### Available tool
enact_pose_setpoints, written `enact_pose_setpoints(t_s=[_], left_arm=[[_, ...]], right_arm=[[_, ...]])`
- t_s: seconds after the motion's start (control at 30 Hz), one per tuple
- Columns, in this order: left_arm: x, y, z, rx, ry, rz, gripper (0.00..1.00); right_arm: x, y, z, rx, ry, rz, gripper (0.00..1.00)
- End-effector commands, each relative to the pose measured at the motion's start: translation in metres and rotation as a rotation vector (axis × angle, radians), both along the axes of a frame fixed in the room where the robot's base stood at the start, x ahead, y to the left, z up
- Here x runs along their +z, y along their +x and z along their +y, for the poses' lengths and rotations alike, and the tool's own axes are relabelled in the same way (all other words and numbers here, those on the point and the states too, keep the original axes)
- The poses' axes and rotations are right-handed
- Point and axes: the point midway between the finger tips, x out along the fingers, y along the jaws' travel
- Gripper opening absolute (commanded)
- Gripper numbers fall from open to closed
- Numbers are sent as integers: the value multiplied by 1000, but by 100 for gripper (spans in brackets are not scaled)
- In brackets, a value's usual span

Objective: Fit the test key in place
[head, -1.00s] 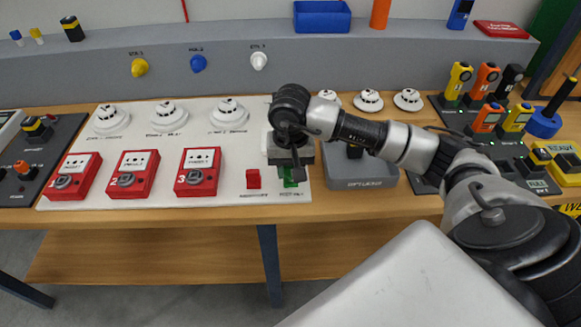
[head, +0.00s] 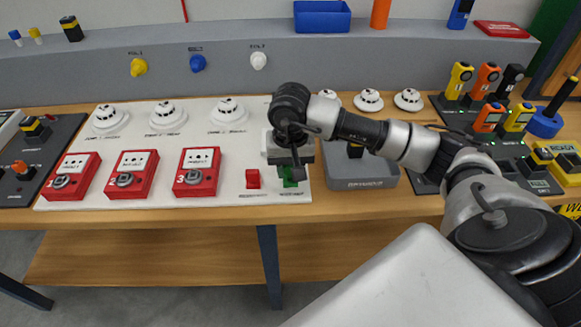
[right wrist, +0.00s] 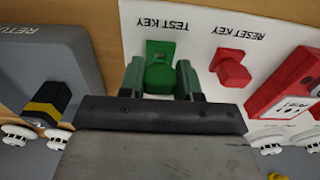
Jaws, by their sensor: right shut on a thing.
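The green test key (head: 290,176) is at the right end of the white panel, at the spot that the right wrist view labels TEST KEY. My right gripper (head: 293,172) is directly above it, pointing down. In the right wrist view the two fingers stand on either side of the green key (right wrist: 159,68), shut on it. The key's lower end is hard to make out, so I cannot tell whether it is clear of the panel. Three red call points, 1 (head: 72,176), 2 (head: 133,173) and 3 (head: 197,171), stand in a row to the left. My left gripper is not in view.
A red reset key (head: 253,178) stands just left of the green one. A grey return tray (head: 362,182) holding a black-and-yellow item (right wrist: 48,101) is close on the right. White detectors (head: 229,110) line the panel's back. The panel between call point 3 and the reset key is clear.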

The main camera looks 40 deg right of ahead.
Motion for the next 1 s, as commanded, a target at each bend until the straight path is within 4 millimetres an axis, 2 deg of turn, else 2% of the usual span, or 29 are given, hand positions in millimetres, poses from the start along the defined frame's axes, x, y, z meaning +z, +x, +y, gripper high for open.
enact_pose_setpoints(t_s=[1.0], left_arm=[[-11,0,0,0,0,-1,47]], right_arm=[[-6,0,0,0,1,1,7]])
